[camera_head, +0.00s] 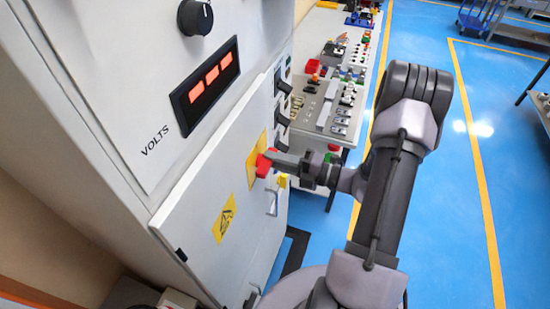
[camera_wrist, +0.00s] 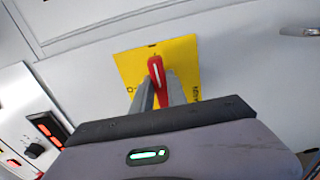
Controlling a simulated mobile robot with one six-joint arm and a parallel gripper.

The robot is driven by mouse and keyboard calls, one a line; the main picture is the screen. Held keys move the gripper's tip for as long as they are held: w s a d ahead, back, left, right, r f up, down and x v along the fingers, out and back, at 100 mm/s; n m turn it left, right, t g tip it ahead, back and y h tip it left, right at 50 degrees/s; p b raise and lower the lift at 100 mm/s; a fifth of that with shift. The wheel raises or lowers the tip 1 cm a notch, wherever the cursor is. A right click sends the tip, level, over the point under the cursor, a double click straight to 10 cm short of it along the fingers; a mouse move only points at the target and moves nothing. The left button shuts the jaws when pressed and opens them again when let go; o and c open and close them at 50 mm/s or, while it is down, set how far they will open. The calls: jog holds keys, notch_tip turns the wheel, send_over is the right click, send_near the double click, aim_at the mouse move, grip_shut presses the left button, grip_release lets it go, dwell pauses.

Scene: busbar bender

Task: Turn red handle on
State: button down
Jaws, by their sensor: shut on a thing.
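The red handle (camera_wrist: 156,72) sits on a yellow square plate (camera_wrist: 188,56) on the white cabinet door. In the wrist view it stands roughly upright in the picture, with a white line along it. In the head view the red handle (camera_head: 263,166) shows at the end of my gripper (camera_head: 275,158), in front of the yellow plate (camera_head: 252,160). In the wrist view my gripper (camera_wrist: 160,88) has one finger on each side of the handle and is shut on it.
The cabinet door has a metal pull handle (camera_head: 272,203) and a yellow warning label (camera_head: 224,218). A red-lit volts display (camera_head: 205,82) and a black knob (camera_head: 195,16) are above. A bench with parts (camera_head: 325,115) stands behind. Blue floor (camera_head: 425,215) is open at right.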

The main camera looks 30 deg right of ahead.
dwell(0.3)
jog(key=c, duration=1.3)
grip_release()
jog(key=b+v, duration=0.2)
jog(key=v, duration=1.5)
jog(key=shift+s+d, duration=0.15)
jog(key=shift+s, duration=0.05)
jog(key=shift+f+b, duration=0.1)
jog(key=shift+b, duration=0.2)
